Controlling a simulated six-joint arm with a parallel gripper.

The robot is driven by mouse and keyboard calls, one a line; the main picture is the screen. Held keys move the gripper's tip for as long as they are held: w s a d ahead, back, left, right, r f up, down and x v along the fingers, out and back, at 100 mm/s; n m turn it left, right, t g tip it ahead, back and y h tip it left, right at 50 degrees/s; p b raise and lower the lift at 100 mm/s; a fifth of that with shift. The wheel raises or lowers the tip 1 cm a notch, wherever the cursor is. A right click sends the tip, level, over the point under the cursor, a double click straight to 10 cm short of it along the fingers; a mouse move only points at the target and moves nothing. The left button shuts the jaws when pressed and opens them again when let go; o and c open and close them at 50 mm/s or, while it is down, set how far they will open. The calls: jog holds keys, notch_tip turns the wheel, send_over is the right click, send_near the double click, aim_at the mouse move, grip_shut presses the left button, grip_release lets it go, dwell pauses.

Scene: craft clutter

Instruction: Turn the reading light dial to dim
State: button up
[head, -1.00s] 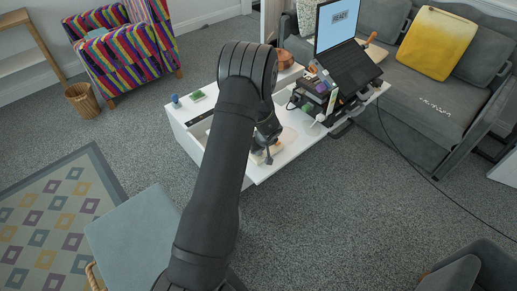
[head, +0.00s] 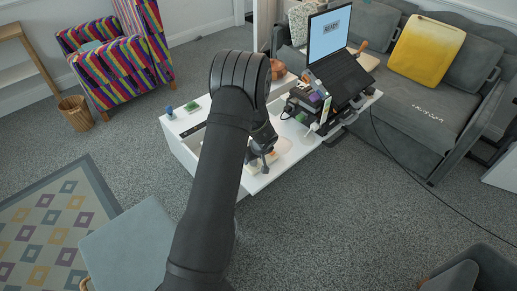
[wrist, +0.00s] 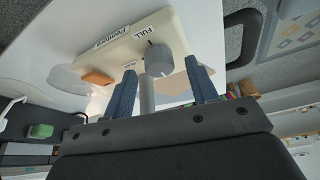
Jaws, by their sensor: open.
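The dial (wrist: 158,60) is a grey round knob on a cream panel (wrist: 110,58) in the wrist view. My gripper (wrist: 160,72) is open, with one blue-grey finger on each side of the dial in the picture. I cannot tell whether either finger touches it. A grey shaft shows between the fingers, below the dial. In the head view my gripper (head: 263,160) is low over the white table, and my arm partly hides the panel.
The white table (head: 308,146) carries a laptop (head: 340,65) and crowded small items at its right. An orange block (wrist: 98,78) lies beside the panel. A green block (head: 192,107) and a blue item (head: 169,112) stand at the table's left end.

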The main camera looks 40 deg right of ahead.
jog(key=v, duration=1.6)
jog(key=shift+f, duration=0.1)
jog(key=x, duration=1.7)
jog(key=shift+f, duration=0.1)
jog(key=shift+w+f, duration=0.1)
jog(key=m+h, duration=0.1)
jog(key=m, duration=0.1)
jog(key=shift+a+m, duration=0.1)
jog(key=shift+m, duration=0.3)
jog(key=shift+m+g+h, duration=0.3)
jog(key=shift+m+g, duration=0.1)
jog(key=shift+m, duration=0.5)
dwell(1.1)
jog(key=shift+m+h, duration=0.3)
jog(key=shift+m, duration=0.5)
